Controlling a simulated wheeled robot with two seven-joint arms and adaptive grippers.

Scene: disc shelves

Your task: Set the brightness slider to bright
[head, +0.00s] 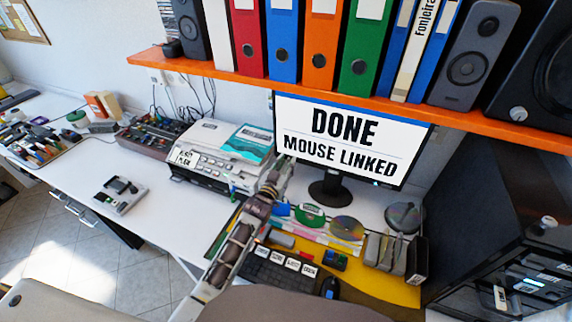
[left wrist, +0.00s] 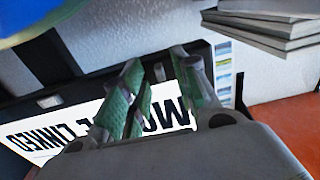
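The monitor (head: 352,139) stands at the back of the desk under the shelf. Its screen reads "DONE MOUSE LINKED". I cannot make out a brightness slider in either view; a small bluish mark shows on the monitor's lower right edge. My left gripper (head: 281,168) is in front of the screen's lower left corner in the head view. My right gripper is not in view.
An orange shelf (head: 330,95) with binders and speakers runs above the monitor. A printer (head: 205,160) stands left of it. A keyboard (head: 280,268), a mouse (head: 330,287) and discs (head: 347,228) lie in front. The white desk at left has free room.

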